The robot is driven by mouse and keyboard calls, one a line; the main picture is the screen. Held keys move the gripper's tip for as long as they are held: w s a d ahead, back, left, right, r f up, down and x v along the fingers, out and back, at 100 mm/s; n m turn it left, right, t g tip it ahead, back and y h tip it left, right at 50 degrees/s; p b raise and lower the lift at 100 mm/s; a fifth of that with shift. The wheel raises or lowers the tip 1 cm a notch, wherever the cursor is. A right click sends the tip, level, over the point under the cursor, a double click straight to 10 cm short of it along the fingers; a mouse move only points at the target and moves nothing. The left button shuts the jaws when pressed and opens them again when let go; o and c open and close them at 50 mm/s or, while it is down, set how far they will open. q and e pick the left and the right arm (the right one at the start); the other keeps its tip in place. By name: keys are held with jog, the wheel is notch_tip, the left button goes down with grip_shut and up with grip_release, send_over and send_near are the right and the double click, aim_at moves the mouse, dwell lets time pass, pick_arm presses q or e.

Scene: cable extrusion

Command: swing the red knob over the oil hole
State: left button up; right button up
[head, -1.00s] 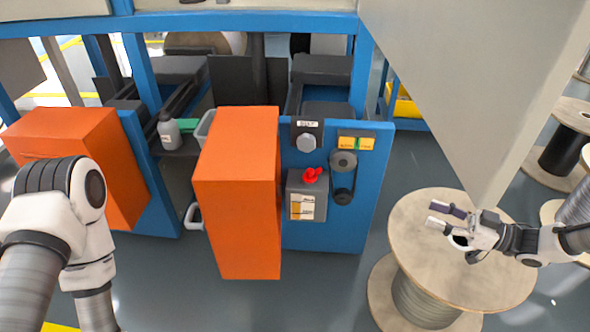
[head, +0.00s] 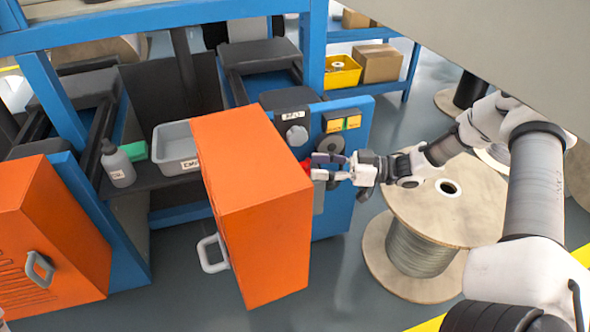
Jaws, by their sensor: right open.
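The red knob (head: 306,165) shows only as a small red patch between the orange door's edge and my right gripper. My right gripper (head: 319,166) is open, its fingertips at the knob and pointing left. I cannot tell whether they touch it or are around it. The oil hole cannot be made out; the grey box under the knob is hidden behind the orange door and the gripper. My left gripper is not in view.
The open orange door (head: 262,235) stands just left of the gripper. The blue panel (head: 350,120) carries a grey hex knob (head: 297,135) and yellow labels. A wooden cable spool (head: 445,195) stands below my right arm. A grey bin (head: 176,147) and bottle (head: 117,165) sit left.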

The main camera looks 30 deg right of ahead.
aim_at(303, 164)
jog(key=x, duration=0.1)
jog(key=b+x, duration=0.1)
jog(key=x, duration=0.1)
jog(key=shift+w+a+f+b, duration=0.15)
jog(key=shift+a+f+b, duration=0.05)
jog(key=shift+f+b, duration=0.15)
jog(key=shift+w+a+r, duration=0.25)
jog(key=shift+a, duration=0.15)
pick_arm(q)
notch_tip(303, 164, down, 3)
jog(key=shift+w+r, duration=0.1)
pick_arm(e)
jog(key=shift+r, duration=0.1)
grip_shut()
jog(key=shift+w+a+r+m+t+h+p, duration=0.1)
jog(key=shift+a+r+m+t+h+p, duration=0.1)
jog(key=shift+m+t+h+p, duration=0.4)
jog(key=shift+w+f+m+t+h+p, duration=0.2)
jog(key=shift+m+t+h+p, duration=0.15)
jog(key=shift+m+t+h, duration=0.35)
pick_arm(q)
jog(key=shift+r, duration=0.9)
